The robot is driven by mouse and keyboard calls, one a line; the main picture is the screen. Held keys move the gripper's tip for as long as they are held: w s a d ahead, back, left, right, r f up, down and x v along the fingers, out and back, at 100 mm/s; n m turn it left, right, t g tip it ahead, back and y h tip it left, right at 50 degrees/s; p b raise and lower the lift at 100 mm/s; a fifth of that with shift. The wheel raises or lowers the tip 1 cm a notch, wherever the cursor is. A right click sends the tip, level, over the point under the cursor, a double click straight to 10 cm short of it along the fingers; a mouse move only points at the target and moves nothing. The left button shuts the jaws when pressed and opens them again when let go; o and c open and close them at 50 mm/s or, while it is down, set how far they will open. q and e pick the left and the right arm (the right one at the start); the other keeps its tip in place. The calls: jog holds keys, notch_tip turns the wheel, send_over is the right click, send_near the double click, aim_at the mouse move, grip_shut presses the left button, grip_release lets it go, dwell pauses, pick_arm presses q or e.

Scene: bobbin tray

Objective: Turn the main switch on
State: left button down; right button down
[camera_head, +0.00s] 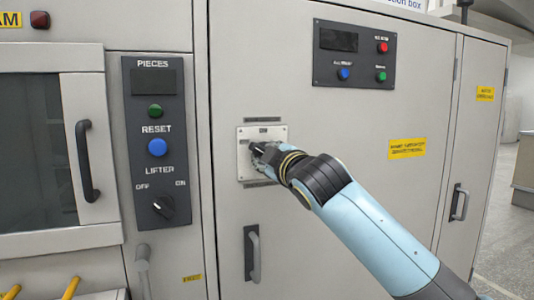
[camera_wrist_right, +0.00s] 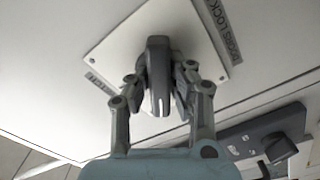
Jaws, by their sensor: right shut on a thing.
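The main switch is a dark handle (camera_wrist_right: 158,62) on a pale square plate (camera_head: 243,160) fixed to the cabinet front. The plate also shows in the right wrist view (camera_wrist_right: 112,55), with screws near its corners. My right gripper (camera_head: 260,153) is at this plate, and its arm comes in from the lower right. In the right wrist view the fingers of my right gripper (camera_wrist_right: 161,80) are closed on the two sides of the handle. In the head view the gripper hides most of the handle, so its setting is hard to tell. My left gripper is not in view.
A dark panel (camera_head: 140,108) with a green button, a blue button and the lifter knob (camera_head: 162,207) is left of the plate. Another button panel (camera_head: 340,72) is above right. A door handle (camera_head: 252,253) is below the plate. A yellow label (camera_head: 407,148) is on the right.

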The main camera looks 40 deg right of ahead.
jog(key=m, duration=0.5)
jog(key=shift+f+m, duration=0.1)
jog(key=shift+m, duration=0.2)
jog(key=m+b, duration=0.1)
jog(key=m, duration=0.4)
jog(key=shift+m, duration=0.3)
jog(key=c, duration=1.2)
grip_release()
jog(key=shift+s, duration=0.1)
jog(key=v, duration=1.1)
jog(key=shift+s+a, duration=0.2)
jog(key=shift+s, duration=0.2)
